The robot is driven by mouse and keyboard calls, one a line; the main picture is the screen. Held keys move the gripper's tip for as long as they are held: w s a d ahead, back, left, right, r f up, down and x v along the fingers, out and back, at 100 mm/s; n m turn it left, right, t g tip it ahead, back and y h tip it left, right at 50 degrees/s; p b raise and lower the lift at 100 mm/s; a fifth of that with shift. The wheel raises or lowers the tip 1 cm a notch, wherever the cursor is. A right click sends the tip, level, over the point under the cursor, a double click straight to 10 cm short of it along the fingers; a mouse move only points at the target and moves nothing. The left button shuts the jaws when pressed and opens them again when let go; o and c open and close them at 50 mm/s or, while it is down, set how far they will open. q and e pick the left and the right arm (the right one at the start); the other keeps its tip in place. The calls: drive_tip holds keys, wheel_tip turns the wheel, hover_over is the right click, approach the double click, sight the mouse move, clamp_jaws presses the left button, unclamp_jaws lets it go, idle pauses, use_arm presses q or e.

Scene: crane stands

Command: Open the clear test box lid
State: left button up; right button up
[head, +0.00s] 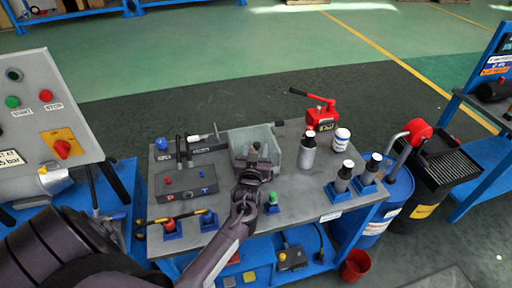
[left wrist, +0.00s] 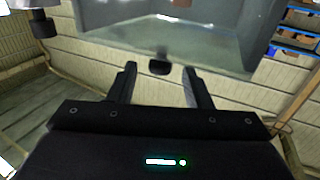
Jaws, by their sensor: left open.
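The clear test box (head: 276,150) stands at the back middle of the grey bench, a translucent grey box. It also fills the top of the left wrist view (left wrist: 210,28). A small black knob (left wrist: 158,67) shows at the box's near lower edge in that view. My left gripper (head: 257,153) is at the near side of the box, hiding part of it. In the left wrist view my left gripper (left wrist: 160,82) is open, its fingers on either side of the knob in the picture. I cannot tell whether they touch it. How the lid sits is unclear. My right gripper is out of view.
A grey block (head: 186,184) with coloured ports lies left of my arm on the bench (head: 310,195). A red hand pump (head: 320,115), a grey bottle (head: 307,152) and a white jar (head: 341,138) stand right of the box. Dark bottles in blue holders (head: 367,178) stand near the right edge.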

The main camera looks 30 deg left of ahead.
use_arm(q)
drive_tip(key=shift+w, duration=0.1)
drive_tip(key=shift+c, duration=0.5)
clamp_jaws()
